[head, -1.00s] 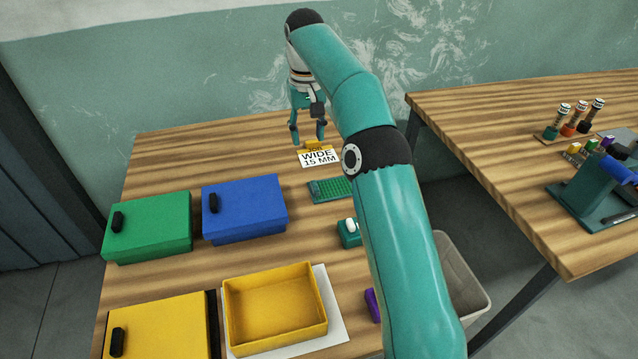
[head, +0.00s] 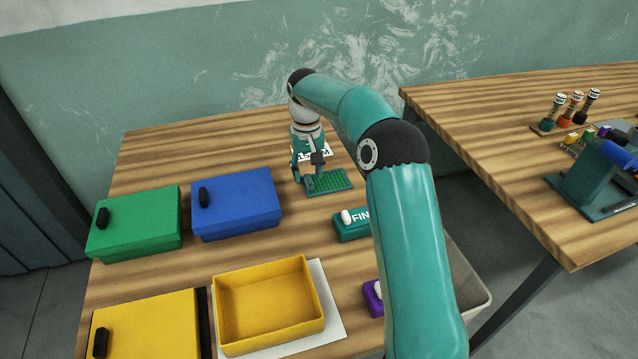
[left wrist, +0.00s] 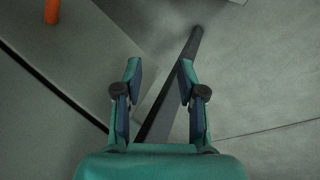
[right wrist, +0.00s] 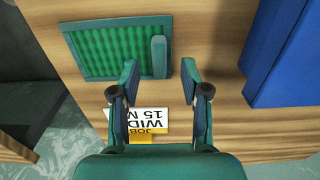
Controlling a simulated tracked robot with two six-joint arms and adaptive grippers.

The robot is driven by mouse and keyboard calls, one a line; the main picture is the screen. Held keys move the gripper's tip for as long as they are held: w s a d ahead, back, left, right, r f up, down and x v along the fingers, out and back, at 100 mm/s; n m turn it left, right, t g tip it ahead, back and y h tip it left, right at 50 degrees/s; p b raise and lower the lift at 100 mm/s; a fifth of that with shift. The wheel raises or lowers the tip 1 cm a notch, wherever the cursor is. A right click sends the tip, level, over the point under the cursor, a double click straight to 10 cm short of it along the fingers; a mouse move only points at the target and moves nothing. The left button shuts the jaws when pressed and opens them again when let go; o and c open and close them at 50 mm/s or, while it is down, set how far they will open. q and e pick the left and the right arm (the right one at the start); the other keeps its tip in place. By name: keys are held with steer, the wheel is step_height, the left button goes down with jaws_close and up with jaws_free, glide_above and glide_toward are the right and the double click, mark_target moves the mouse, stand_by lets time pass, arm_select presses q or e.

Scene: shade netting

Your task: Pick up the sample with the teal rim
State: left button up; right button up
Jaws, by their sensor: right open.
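The sample with the teal rim (head: 334,181) is a flat green mesh panel lying on the wooden table (head: 180,165). In the right wrist view the sample (right wrist: 112,47) shows its teal border and a raised teal tab (right wrist: 159,57) along one edge. My right gripper (head: 307,178) is pointing down over that edge of the sample. In the right wrist view, its open fingers (right wrist: 160,72) lie to either side of the tab's line; I cannot tell their height above it. My left gripper (left wrist: 158,78) is open and empty over the grey floor.
A job card reading "WIDE 15 M" (right wrist: 150,117) lies beside the sample. Blue (head: 236,203), green (head: 135,222) and yellow (head: 150,325) lidded boxes and an open yellow tray (head: 268,310) stand nearby. A teal block (head: 350,227) and a purple block (head: 371,296) are partly behind my right arm.

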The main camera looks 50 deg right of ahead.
steer(key=shift+f, duration=0.95)
steer(key=shift+c, duration=0.4)
steer(key=c, duration=0.8)
steer(key=shift+r, duration=0.2)
